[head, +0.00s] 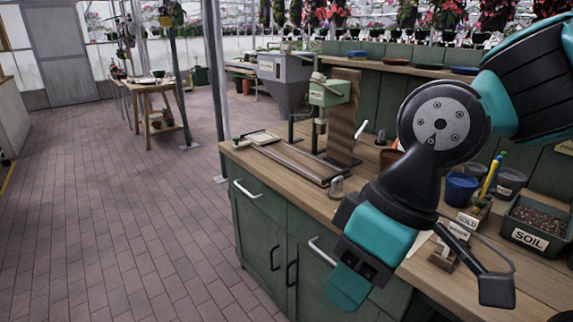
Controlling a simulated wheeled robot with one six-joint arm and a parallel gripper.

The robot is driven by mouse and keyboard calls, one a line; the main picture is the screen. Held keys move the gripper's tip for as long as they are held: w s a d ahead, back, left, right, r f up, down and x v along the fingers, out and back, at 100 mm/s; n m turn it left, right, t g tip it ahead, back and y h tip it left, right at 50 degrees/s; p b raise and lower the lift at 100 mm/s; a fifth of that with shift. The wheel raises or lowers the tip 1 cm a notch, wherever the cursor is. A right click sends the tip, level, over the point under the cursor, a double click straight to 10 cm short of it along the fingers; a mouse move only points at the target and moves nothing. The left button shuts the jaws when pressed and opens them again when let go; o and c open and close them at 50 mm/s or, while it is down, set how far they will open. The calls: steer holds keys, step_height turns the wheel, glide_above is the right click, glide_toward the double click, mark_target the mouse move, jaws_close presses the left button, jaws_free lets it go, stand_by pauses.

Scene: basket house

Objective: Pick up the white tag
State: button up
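My gripper (351,285) hangs at the lower middle of the head view, in front of the bench edge. It is seen from behind and above, so its finger opening is not clear. A small white tag-like piece (361,129) stands tilted on the bench beside the wooden post, up and away from my gripper. Small lettered white labels (467,219) stand on the bench right of my arm, one seeming to read "SOLD". A flat white piece (418,243) lies partly hidden behind my arm. I cannot tell which of these is the task's tag.
The wooden bench top (290,148) carries a green press-like tool (328,92), a blue pot (460,188), a grey pot (509,181) and a soil tray (537,222). Green cabinets (262,235) are below. The brick floor (110,210) at left is open.

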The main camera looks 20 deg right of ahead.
steer(key=w+d+m+t+p, duration=0.1)
steer(key=w+d+t, duration=0.1)
steer(key=w+d, duration=1.2)
steer(key=s+d+f+m+t+h+p, duration=0.1)
steer(key=s+d, duration=0.2)
steer(key=d, duration=1)
steer(key=s+d+f+m+t+h, duration=0.1)
steer(key=s+d, duration=0.1)
steer(key=d, duration=1.1)
steer(key=p, duration=0.1)
glide_above(457, 235)
steer(key=s, duration=0.2)
steer(key=shift+n, duration=0.3)
steer(key=f, duration=1)
steer(key=shift+s+d+f, duration=0.1)
steer(key=shift+d+f, duration=0.1)
steer(key=shift+f, duration=0.05)
steer(key=shift+h, duration=0.3)
steer(key=shift+w+d+p+x, duration=0.1)
steer(key=shift+d+p+x, duration=0.2)
steer(key=shift+x, duration=1.05)
steer(key=shift+w+d+p+x, duration=0.15)
steer(key=shift+p+x, duration=0.2)
steer(key=shift+x, duration=0.95)
steer(key=shift+a, duration=0.15)
steer(key=shift+c, duration=0.5)
